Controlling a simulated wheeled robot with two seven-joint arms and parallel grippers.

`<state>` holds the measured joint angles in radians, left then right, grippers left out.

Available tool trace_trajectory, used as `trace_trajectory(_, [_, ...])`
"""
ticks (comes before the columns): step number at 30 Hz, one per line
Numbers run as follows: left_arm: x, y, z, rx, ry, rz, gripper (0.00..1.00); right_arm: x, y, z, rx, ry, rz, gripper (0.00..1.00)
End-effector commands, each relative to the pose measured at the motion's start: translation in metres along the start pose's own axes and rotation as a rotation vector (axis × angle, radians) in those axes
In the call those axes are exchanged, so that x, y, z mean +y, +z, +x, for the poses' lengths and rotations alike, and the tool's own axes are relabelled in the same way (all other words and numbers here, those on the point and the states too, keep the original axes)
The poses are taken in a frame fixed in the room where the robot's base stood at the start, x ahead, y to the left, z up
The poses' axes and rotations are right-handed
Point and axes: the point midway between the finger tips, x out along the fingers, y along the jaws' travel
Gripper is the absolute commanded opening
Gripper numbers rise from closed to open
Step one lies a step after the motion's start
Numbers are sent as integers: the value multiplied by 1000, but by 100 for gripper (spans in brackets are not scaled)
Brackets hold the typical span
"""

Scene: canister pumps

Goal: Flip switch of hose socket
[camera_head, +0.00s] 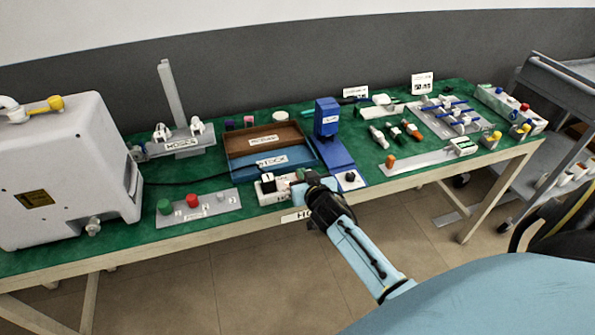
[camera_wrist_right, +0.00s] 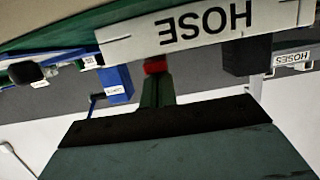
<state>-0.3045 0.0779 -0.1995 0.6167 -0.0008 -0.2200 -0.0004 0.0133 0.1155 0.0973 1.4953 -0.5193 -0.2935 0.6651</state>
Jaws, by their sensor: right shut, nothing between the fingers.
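The hose socket (camera_head: 271,199) is a small white box at the table's front edge, with a black plug (camera_head: 267,183) and cord in its left part. In the right wrist view the socket (camera_wrist_right: 130,49) is upside down, with HOSE lettering, the plug (camera_wrist_right: 245,57) at right and a red switch (camera_wrist_right: 155,66) at left. My right gripper (camera_head: 307,180) is at the socket's right end, shut and empty. Its fingertips (camera_wrist_right: 157,78) are right by the red switch; I cannot tell whether they touch it. The gripper hides the switch's position in the head view. My left gripper is not in view.
A blue-and-brown tray (camera_head: 262,141) stands behind the socket and a blue stand (camera_head: 330,150) behind the gripper. A panel with green and red buttons (camera_head: 198,209) lies to the left. A big white machine (camera_head: 65,175) fills the table's left end.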

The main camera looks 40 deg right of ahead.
Motion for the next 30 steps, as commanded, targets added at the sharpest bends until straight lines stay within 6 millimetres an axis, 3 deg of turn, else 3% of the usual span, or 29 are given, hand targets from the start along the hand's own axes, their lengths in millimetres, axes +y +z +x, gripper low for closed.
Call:
trace_trajectory(5, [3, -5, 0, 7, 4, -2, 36, 0, -1, 0, 0, 0, -1, 0])
trace_trajectory(16, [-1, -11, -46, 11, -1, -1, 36, -4, -47, -8, -1, -7, -1, 0])
trace_trajectory(24, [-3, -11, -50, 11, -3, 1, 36, -4, -45, -63, -2, -7, -1, 0])
trace_trajectory(30, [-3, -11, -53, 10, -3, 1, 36, -4, -48, -93, -2, -6, -1, 0])
